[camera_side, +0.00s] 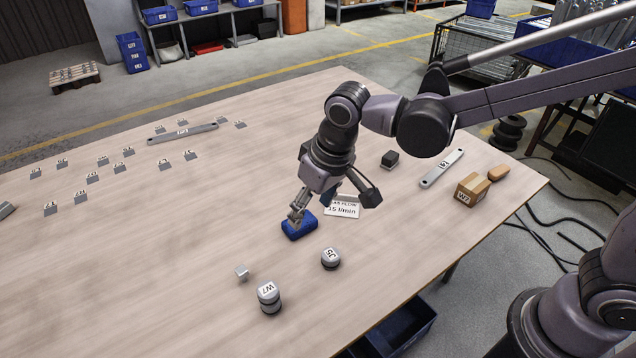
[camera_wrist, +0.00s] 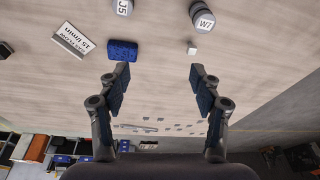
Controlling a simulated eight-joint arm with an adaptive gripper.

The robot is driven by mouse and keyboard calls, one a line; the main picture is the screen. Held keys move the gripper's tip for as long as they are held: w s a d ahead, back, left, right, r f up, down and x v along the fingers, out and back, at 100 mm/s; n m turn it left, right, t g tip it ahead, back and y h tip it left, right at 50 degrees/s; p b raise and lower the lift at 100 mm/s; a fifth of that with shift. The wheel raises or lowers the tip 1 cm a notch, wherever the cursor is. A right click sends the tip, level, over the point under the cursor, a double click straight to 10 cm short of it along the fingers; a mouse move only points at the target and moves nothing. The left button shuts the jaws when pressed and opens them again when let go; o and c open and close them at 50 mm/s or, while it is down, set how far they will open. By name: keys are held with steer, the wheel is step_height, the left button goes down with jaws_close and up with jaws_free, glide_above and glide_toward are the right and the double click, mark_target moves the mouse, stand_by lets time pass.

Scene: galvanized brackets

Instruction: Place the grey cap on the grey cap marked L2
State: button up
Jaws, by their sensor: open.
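Two grey round caps stand on the wooden table: one marked J5 (camera_side: 331,259) and a taller, banded one marked W7 (camera_side: 268,297), possibly stacked pieces. The J5 cap (camera_wrist: 123,7) and the W7 cap (camera_wrist: 202,17) also show at the far edge of the wrist view. I see no readable L2 mark on either. My gripper (camera_side: 312,206) is open and empty, above the table behind both caps and close to a blue block. In the wrist view its two fingers (camera_wrist: 158,78) are wide apart with only tabletop between them.
The blue block (camera_side: 299,228) lies by one finger. A small pale cube (camera_side: 242,272) is near W7. A printed sign (camera_side: 342,208), dark block (camera_side: 390,159), labelled bar (camera_side: 442,168) and cardboard box (camera_side: 472,190) lie behind and right. Several small tags fill the left; the front-left table is clear.

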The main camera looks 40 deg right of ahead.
steer(key=s+d+r+t, duration=0.1)
steer(key=s+d, duration=0.2)
steer(key=d, duration=0.4)
steer(key=s+d+r+m+t, duration=0.1)
steer(key=s+d+t, duration=0.1)
steer(key=d, duration=0.4)
steer(key=s+d+r+m+t+h, duration=0.1)
steer(key=s+d, duration=0.4)
steer(key=d, duration=0.2)
steer(key=shift+d+r, duration=0.3)
steer(key=shift+r, duration=0.05)
